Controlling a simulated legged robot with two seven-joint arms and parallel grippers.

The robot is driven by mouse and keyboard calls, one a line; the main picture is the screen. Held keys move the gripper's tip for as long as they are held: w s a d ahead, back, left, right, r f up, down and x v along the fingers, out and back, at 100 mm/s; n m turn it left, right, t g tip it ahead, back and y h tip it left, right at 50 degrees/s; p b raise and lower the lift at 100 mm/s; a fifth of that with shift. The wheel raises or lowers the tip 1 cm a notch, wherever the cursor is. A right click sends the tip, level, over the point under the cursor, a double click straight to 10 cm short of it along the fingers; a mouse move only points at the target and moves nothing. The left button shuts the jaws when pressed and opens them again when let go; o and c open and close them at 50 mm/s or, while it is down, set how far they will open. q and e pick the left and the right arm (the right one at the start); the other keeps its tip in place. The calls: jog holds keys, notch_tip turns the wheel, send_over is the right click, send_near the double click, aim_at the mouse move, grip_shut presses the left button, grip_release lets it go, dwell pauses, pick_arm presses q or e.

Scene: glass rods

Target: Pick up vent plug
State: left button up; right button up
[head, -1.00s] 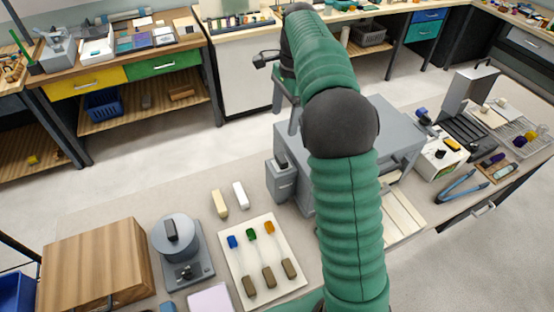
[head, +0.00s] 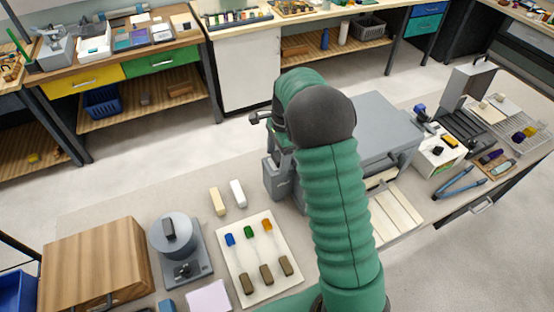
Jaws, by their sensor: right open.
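I cannot make out a vent plug for sure; my right arm covers part of the grey kiln-like box (head: 385,125) where it could be. My right gripper (head: 262,118) is open, at the far left side of that box, above its top edge. It is small and partly hidden by my dark wrist joint. I see nothing between its fingers. A smaller grey housing (head: 276,180) stands against the box's left side, below the gripper. My left gripper is not in view.
A white tray (head: 240,268) holds coloured rods with brown ends. Two small blocks (head: 218,202) lie behind it. A round grey device (head: 172,235) and a wooden box (head: 95,262) stand left. Blue tongs (head: 462,184) lie right. Floor is open behind the bench.

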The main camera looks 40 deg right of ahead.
jog(key=shift+d+f, duration=0.2)
jog(key=shift+d, duration=0.15)
jog(key=shift+a+r, duration=0.1)
jog(key=shift+a, duration=0.2)
jog(key=c, duration=1.3)
jog(key=shift+d, duration=0.15)
jog(key=shift+c, duration=0.8)
jog(key=shift+r, duration=0.1)
